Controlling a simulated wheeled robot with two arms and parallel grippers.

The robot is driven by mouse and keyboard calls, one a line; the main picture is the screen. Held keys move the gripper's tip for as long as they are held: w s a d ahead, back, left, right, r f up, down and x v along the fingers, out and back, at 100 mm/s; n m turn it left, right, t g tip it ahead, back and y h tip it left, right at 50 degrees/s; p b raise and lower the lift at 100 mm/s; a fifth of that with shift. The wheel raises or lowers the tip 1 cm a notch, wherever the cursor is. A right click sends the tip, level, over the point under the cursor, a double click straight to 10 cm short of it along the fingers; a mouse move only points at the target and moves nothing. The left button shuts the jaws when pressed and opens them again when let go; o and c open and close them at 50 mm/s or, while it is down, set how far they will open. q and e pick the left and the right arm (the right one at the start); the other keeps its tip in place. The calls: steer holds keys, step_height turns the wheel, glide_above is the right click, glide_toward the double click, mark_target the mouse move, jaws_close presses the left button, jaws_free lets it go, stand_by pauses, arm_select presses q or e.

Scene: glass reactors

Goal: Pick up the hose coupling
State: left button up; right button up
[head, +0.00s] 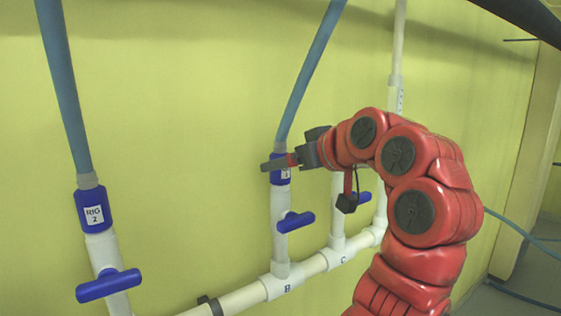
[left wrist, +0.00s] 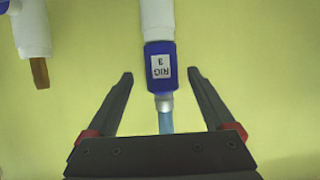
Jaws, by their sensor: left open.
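The hose coupling is a blue block with a white label, on top of the white pipe marked B. In the left wrist view the coupling (left wrist: 160,68) reads RIG 3, upside down, with a blue hose (left wrist: 165,122) joined to it. It also shows in the head view (head: 281,178), partly hidden by my gripper. My left gripper (head: 277,164) is open at the coupling, one finger crossing in front of its upper part. In the left wrist view the coupling lies between the fingertips (left wrist: 160,74), with a gap on both sides. I see no contact.
A blue valve handle (head: 296,221) sticks out below the coupling. Another coupling, RIG 2 (head: 94,210), with its hose and valve handle (head: 108,285), stands at the left. Pipe C (head: 337,238) is close on the right. The yellow wall (head: 180,120) is right behind.

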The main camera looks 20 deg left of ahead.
mark_target(285, 154)
arm_select(q)
steer(key=shift+w+a+p, duration=0.35)
steer(key=shift+a+p, duration=0.1)
steer(key=shift+p, duration=0.05)
steer(key=shift+w+a+r+p, duration=0.1)
steer(key=shift+w+a+p, duration=0.25)
steer(key=shift+a+p, duration=0.25)
steer(key=shift+w+a+p, duration=0.3)
steer(key=shift+a+p, duration=0.15)
steer(key=shift+p, duration=0.2)
steer(key=shift+w+a+f+p, duration=0.35)
steer(key=shift+w+a+f, duration=0.25)
steer(key=shift+a+f, duration=0.25)
steer(key=shift+d+r, duration=0.1)
steer(key=shift+d, duration=0.05)
steer(key=c, duration=0.3)
jaws_close()
